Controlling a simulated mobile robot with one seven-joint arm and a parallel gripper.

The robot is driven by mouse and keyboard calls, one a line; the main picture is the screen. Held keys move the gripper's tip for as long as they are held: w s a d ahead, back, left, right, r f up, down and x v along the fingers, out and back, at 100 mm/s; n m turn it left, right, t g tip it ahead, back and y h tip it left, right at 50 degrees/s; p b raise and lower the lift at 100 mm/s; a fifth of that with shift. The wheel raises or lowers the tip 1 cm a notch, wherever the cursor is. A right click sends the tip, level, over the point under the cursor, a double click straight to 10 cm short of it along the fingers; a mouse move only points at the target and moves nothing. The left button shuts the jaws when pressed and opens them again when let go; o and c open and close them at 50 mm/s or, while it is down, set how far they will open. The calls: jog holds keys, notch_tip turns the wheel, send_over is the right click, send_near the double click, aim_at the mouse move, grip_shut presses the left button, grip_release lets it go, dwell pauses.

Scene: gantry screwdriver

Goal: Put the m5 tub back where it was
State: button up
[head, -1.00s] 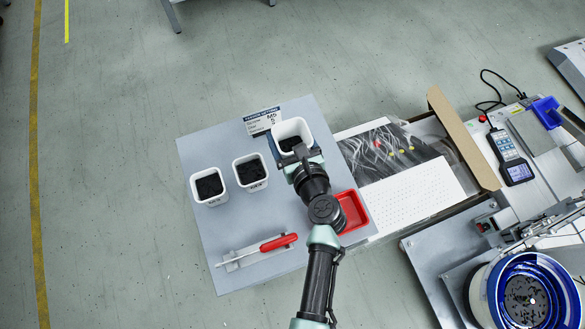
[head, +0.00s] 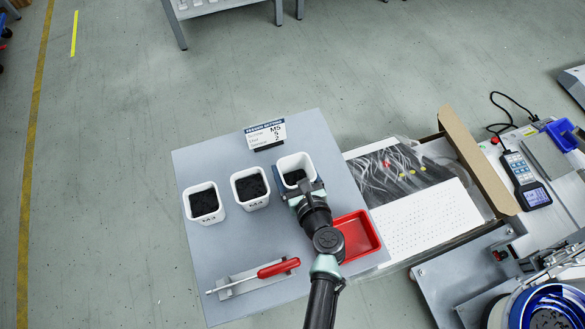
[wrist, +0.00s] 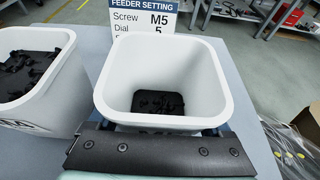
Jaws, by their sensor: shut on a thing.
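The m5 tub is a white square tub (head: 297,162) with dark screws in its bottom, at the right end of a row of three tubs on the grey table (head: 330,180). My gripper (head: 304,188) is shut on its near wall. In the wrist view the tub (wrist: 160,70) is upright in front of my gripper (wrist: 160,140), and its label is mostly hidden by the jaw. Whether its base touches the table cannot be told. A feeder setting sign reading M5 (head: 265,134) stands behind the tubs.
Two other white tubs with dark screws, the middle one (head: 251,188) and the left one (head: 203,203), stand close on the left. A red tray (head: 357,237) is right of my arm. A red-handled screwdriver (head: 255,274) lies on a holder in front.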

jog(key=shift+r, duration=0.1)
jog(key=o, duration=1.3)
jog(key=shift+f, duration=0.2)
jog(key=shift+o, duration=0.2)
jog(key=shift+r, duration=0.1)
